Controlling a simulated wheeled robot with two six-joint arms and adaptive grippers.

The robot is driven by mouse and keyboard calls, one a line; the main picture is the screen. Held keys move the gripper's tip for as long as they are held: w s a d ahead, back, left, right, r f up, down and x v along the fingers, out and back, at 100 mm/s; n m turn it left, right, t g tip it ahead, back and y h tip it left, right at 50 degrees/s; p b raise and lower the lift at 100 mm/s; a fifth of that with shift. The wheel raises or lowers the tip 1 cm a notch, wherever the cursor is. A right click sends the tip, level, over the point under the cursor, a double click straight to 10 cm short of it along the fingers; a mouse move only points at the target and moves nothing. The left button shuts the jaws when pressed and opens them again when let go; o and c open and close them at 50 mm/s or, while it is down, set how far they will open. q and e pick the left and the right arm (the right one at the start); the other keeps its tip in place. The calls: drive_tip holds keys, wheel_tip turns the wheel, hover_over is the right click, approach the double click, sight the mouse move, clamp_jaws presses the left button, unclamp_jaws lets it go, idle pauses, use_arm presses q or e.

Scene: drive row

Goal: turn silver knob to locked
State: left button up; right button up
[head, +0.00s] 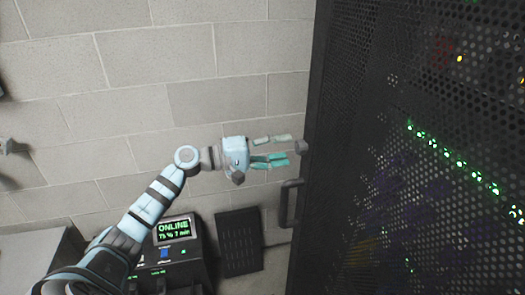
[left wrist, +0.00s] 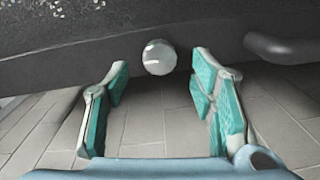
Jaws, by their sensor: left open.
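The silver knob (left wrist: 159,57) is a round, shiny disc on the edge of the dark rack door. In the left wrist view it lies ahead of my left gripper (left wrist: 160,88), between the lines of its two fingers. My left gripper (head: 292,148) is open and empty, with teal pads, and does not appear to touch the knob. Any marking for locked is not readable. My right gripper is not in view.
The perforated black rack door (head: 400,150) fills the right side, with green lights behind it. A dark door handle (head: 289,203) sits below the knob. A unit with an ONLINE screen (head: 174,229) stands low by the block wall.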

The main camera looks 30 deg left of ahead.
use_arm(q)
drive_tip(key=v, duration=0.8)
drive_tip(key=shift+s+a, duration=0.1)
